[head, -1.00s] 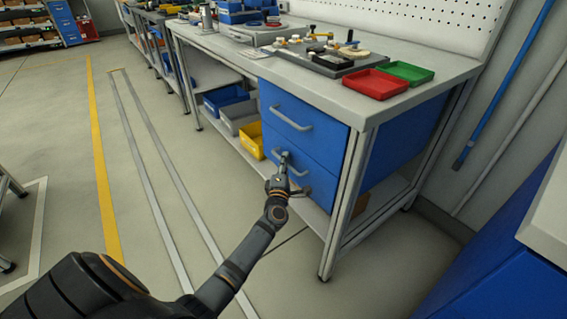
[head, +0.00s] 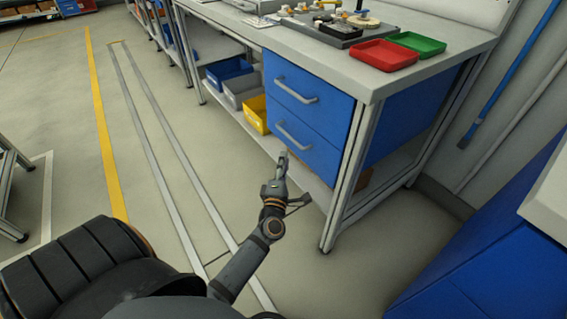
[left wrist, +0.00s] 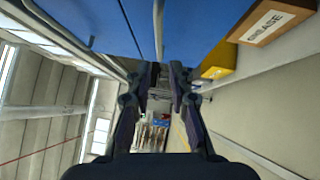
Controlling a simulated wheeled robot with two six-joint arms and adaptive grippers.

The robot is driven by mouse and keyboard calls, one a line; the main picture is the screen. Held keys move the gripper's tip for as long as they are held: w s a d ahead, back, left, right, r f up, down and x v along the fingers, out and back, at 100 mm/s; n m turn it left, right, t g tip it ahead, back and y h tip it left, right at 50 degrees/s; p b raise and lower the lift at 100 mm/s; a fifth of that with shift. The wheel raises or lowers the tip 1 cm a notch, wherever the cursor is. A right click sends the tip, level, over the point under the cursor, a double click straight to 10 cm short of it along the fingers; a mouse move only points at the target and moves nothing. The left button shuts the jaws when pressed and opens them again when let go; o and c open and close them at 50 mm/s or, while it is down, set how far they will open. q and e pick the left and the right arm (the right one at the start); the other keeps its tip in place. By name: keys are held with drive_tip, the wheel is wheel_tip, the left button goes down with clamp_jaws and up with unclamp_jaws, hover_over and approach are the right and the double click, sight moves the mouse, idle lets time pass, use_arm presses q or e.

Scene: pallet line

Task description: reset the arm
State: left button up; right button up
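My left gripper (head: 284,160) is in front of the blue drawer unit, just below and beside the lower drawer's handle (head: 295,134). It looks apart from the handle. In the left wrist view its two fingers (left wrist: 164,74) stand apart with nothing between them, and a grey handle bar (left wrist: 158,28) shows beyond the tips. The upper drawer (head: 312,88) and lower drawer (head: 318,150) both look closed, flush with the unit. My right gripper is not in view.
The workbench (head: 375,78) carries a red tray (head: 384,55) and a green tray (head: 417,43). A yellow bin (head: 255,114) sits on its lower shelf, close left of my gripper. A blue cabinet (head: 480,260) stands at right. The floor (head: 75,180) at left is mostly open.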

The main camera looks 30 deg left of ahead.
use_arm(q)
drive_tip(key=shift+s, duration=0.15)
idle(0.3)
